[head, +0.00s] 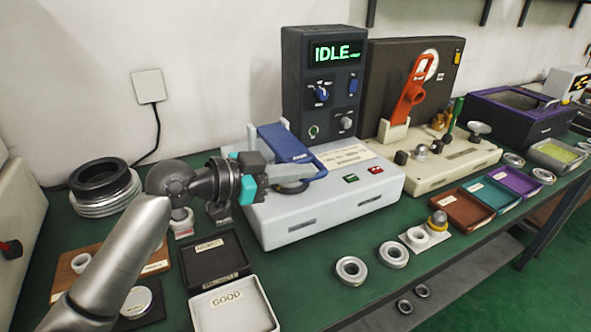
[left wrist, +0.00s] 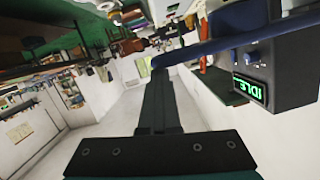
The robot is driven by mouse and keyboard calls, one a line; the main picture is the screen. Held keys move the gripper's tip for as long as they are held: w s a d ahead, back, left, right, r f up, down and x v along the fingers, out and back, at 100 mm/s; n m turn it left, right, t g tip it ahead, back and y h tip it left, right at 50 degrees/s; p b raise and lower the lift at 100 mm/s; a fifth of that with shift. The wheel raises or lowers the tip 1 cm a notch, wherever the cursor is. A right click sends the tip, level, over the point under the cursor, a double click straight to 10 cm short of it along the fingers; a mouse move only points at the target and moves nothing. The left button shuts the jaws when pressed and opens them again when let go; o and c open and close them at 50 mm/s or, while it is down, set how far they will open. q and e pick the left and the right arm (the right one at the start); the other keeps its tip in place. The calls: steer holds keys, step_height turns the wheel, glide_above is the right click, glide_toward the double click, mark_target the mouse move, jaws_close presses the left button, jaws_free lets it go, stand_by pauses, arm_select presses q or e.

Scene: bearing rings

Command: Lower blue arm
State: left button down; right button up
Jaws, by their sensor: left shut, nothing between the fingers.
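The blue arm (head: 285,143) sits raised and tilted on the white machine (head: 340,202), above a dark round seat (head: 291,187). In the left wrist view the blue arm (left wrist: 235,42) crosses the upper right as a dark blue bar. My left gripper (head: 262,176) is just left of the blue arm's front end, with its fingers shut and empty. In the left wrist view the shut fingers (left wrist: 157,85) reach up close to the bar's end; I cannot tell whether they touch it. My right gripper is not in view.
The control box (head: 323,85) behind the machine shows IDLE in green. A black tray (head: 216,260) and a white GOOD tray (head: 233,306) lie in front of my left gripper. Metal rings (head: 351,270) lie near the green table's front edge. An orange-levered press (head: 408,100) stands to the right.

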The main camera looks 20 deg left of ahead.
arm_select(q)
steer(key=shift+f, duration=0.75)
steer(key=v, duration=1.6)
steer(key=shift+r, duration=0.35)
steer(key=shift+w+a+f, duration=0.1)
steer(key=shift+w, duration=0.05)
stand_by(1.1)
